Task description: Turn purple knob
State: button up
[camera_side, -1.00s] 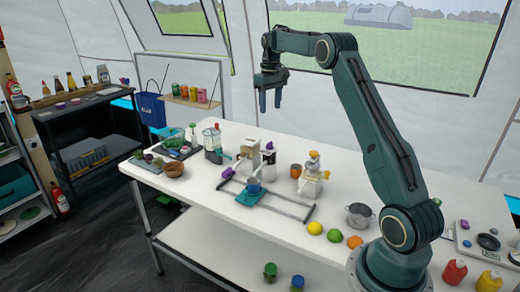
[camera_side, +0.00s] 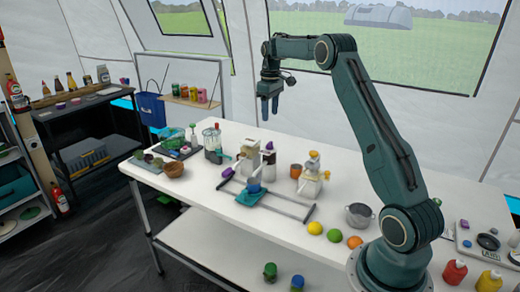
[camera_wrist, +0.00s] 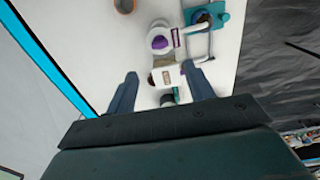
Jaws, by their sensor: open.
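My gripper (camera_side: 270,112) is open and empty, pointing down high above the table. Its two fingers also show spread apart in the wrist view (camera_wrist: 160,82). A purple knob (camera_side: 269,146) tops a white upright dispenser (camera_side: 268,159) on the table, below the gripper. In the wrist view the round purple knob (camera_wrist: 160,43) shows from above, beyond the fingers, touching nothing of mine. Other small purple items are a purple piece (camera_side: 228,171) near the slide rail and one on the scale (camera_side: 465,224); I cannot tell whether either is a knob.
A beige-topped machine (camera_side: 250,149) stands close left of the dispenser, and an orange-brown cup (camera_side: 296,170) right of it. A pot (camera_side: 359,215) and fruits (camera_side: 316,228) stand farther right.

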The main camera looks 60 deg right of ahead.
aim_at(269, 143)
notch_tip(269, 143, down, 11)
jog(key=shift+f, duration=0.15)
dwell(0.4)
jog(key=c, duration=1)
jog(key=shift+m, duration=0.4)
jog(key=m, duration=1.7)
